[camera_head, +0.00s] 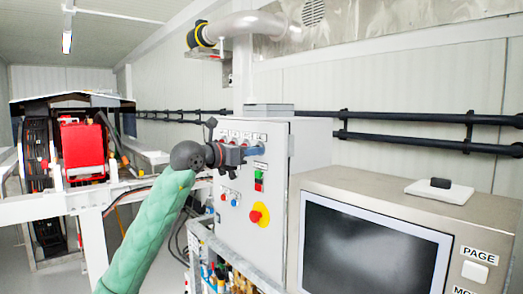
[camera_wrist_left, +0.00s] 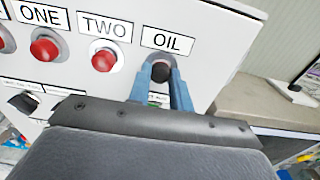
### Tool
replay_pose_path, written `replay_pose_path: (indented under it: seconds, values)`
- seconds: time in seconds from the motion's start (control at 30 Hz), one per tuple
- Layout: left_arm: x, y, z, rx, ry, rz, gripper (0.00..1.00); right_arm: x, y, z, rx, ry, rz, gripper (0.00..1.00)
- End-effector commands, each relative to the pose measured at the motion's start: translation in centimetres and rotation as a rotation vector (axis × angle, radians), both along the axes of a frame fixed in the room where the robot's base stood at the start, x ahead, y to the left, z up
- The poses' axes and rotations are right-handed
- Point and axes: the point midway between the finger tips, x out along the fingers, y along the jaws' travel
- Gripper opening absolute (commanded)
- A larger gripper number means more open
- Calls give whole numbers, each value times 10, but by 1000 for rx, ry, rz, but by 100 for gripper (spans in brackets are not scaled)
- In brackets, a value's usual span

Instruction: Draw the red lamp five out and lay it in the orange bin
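The grey control cabinet (camera_head: 225,215) has a row of red lamps along its upper front. In the left wrist view, red lamps (camera_wrist_left: 103,60) sit beneath labels ONE and TWO, and a dark, shaded round lamp (camera_wrist_left: 160,73) sits beneath OIL. No label there reads five. My left gripper (camera_head: 261,151) is at the right end of the row; its blue fingers, also seen in the left wrist view (camera_wrist_left: 160,80), straddle the OIL lamp, one on each side. I cannot tell whether they press on it. The lamp is still at the panel. I see no orange bin. My right gripper is out of view.
Below the row are green and red buttons (camera_head: 259,181) and a yellow-red emergency knob (camera_head: 259,215). A steel console with a screen (camera_head: 370,250) stands close on the right. A red machine (camera_head: 82,150) on a white frame stands at the left.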

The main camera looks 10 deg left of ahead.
Motion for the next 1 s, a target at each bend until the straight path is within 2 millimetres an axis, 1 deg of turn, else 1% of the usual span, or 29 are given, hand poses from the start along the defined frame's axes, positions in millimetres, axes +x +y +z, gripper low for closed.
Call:
replay_pose_path:
  seconds: [0.33, 1.0]
  values:
    - [-2, 2, 0, 0, 0, 0, 0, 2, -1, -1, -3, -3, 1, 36]
    - [-19, 15, -1, 0, 0, 0, 0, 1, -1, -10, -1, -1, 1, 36]
